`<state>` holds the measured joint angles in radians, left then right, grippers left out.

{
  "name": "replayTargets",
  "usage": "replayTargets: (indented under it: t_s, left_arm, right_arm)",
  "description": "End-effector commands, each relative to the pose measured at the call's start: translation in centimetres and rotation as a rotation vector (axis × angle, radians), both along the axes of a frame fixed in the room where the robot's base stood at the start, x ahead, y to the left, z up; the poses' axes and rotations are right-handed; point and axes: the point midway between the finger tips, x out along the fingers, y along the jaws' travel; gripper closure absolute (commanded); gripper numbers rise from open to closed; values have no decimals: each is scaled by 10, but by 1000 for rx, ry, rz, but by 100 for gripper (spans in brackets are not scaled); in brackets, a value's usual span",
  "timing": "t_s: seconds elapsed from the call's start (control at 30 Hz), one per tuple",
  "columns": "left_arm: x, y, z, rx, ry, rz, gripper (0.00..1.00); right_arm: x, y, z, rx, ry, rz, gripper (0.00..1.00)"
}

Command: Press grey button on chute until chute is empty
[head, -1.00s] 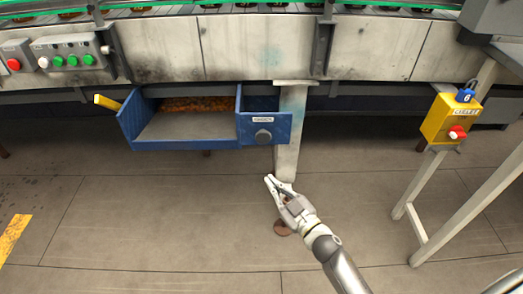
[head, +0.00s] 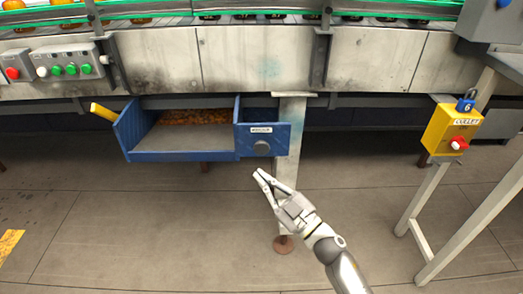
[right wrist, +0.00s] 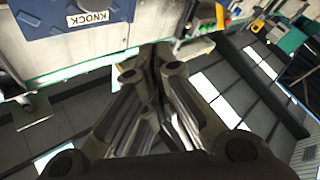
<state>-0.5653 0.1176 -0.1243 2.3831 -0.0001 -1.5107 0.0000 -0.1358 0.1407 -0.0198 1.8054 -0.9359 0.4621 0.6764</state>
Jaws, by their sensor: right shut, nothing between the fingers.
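The blue chute (head: 180,156) hangs under the conveyor frame, left of centre in the head view. Small amber pieces (head: 195,117) lie at its back; the front of its floor is bare. The round grey button (head: 262,148) is on the blue panel at the chute's right end, below a white label. My right gripper (head: 258,174) is shut and empty, its tips just below the button in the picture, apparently apart from it. My left gripper is out of view.
A conveyor with amber bottles (head: 14,4) runs along the top. A control box with green buttons (head: 70,69) is at left. A yellow box with a red knob (head: 453,127) stands on a post at right. A grey support leg (head: 288,145) stands beside the chute. The floor in front is clear.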

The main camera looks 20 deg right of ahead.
Motion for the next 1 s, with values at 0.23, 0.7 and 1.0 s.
replayTargets:
  t_s: [0.23,0.7,1.0]
  left_arm:
    - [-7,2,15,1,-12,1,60]
    - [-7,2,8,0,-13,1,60]
    - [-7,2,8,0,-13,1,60]
  right_arm:
    - [33,-9,-2,-2,-3,0,100]
    - [76,-22,0,0,0,-1,100]
    - [78,-23,0,0,1,-1,100]
